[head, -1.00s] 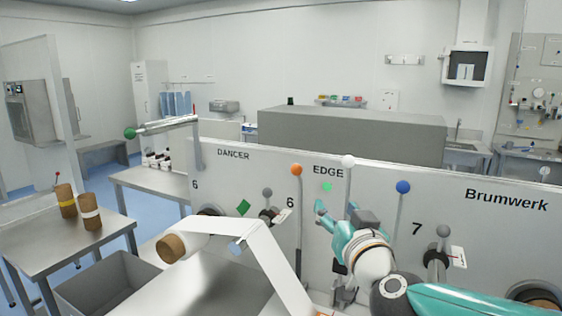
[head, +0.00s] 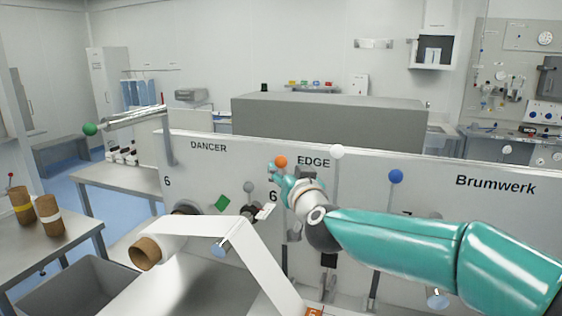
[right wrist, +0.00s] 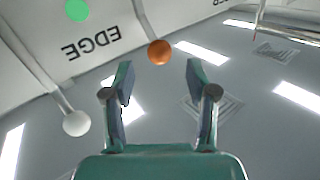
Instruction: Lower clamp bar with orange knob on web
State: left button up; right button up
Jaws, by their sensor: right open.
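The orange knob (head: 281,161) tops an upright clamp bar lever in front of the machine panel, left of the EDGE label. In the right wrist view the orange knob (right wrist: 159,52) shows just beyond and between the two fingertips. My right gripper (head: 274,172) is open and close to the knob; it also shows open and empty in the right wrist view (right wrist: 158,75). The white web (head: 255,245) runs from the roll (head: 146,252) over a roller and down toward the front. Most of the orange knob's lever is hidden behind my gripper. My left gripper is not in view.
A white knob (head: 337,152) and a blue knob (head: 395,177) stand on levers to the right. A grey knob (head: 249,187) is left of the gripper. A green knob (head: 90,130) ends a roller arm at far left. My right forearm crosses before the panel.

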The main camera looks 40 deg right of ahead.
aim_at(283, 164)
jog(key=p+x, duration=0.1)
jog(key=x, duration=0.5)
jog(key=shift+w, duration=0.15)
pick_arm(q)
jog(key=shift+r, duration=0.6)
